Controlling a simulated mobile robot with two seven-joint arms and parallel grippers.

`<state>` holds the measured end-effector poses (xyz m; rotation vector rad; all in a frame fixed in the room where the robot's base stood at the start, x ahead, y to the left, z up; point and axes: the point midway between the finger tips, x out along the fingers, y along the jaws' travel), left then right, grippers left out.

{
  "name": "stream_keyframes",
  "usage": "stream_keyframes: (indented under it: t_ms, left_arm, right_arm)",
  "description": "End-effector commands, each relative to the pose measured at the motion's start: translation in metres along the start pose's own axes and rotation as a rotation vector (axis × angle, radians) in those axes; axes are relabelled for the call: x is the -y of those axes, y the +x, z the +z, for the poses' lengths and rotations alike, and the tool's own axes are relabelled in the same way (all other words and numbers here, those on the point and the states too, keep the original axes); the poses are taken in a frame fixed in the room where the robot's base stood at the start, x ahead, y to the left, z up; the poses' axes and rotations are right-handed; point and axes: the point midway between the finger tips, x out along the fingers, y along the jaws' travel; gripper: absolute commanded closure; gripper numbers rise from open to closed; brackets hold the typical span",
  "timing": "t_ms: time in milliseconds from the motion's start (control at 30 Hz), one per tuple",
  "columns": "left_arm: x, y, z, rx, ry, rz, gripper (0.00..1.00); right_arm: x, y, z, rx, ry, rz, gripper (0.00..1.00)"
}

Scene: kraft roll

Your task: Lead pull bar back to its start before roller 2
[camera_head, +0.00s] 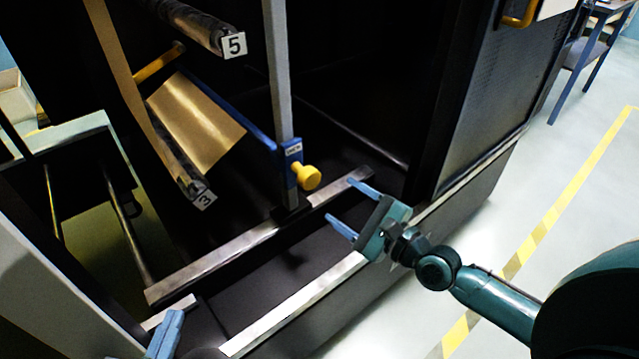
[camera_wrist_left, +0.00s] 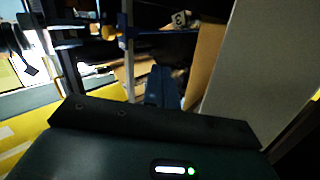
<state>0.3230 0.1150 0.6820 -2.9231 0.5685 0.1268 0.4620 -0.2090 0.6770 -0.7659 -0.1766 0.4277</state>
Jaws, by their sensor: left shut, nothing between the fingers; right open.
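The pull bar (camera_head: 226,108) is a thin blue bar fixed to a grey upright, with a blue labelled block and a yellow knob (camera_head: 307,177) at its near end. Its carriage sits on a metal rail (camera_head: 215,260). Brown kraft paper (camera_head: 198,122) spans between the bar and roller 3 (camera_head: 180,170). My right gripper (camera_head: 343,204) is open and empty, right of and below the knob, apart from it. My left gripper (camera_head: 174,318) is shut and empty at the bottom left, far from the knob; its blue fingers also show in the left wrist view (camera_wrist_left: 160,84). Roller 2 is not identifiable.
Roller 5 (camera_head: 205,27) is at the top. A second metal rail (camera_head: 295,305) runs along the machine's front edge. A dark cabinet side (camera_head: 485,90) stands at the right. Open floor with yellow striped tape (camera_head: 545,215) lies to the right.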

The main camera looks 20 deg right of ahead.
Motion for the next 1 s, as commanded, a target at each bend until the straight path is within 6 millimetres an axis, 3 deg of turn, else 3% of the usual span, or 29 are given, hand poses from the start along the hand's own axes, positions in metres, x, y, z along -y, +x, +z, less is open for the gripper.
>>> stream_keyframes:
  t_ms: [600, 1000]
  left_arm:
    - [-0.001, 0.001, 0.002, -0.038, 0.011, -0.004, 1.00]
    - [-0.003, 0.001, -0.001, -0.082, 0.033, 0.005, 1.00]
  right_arm:
    - [-0.001, 0.091, -0.001, 0.001, -0.003, -0.001, 0.37]
    - [-0.001, 0.110, 0.000, 0.000, -0.003, 0.001, 0.37]
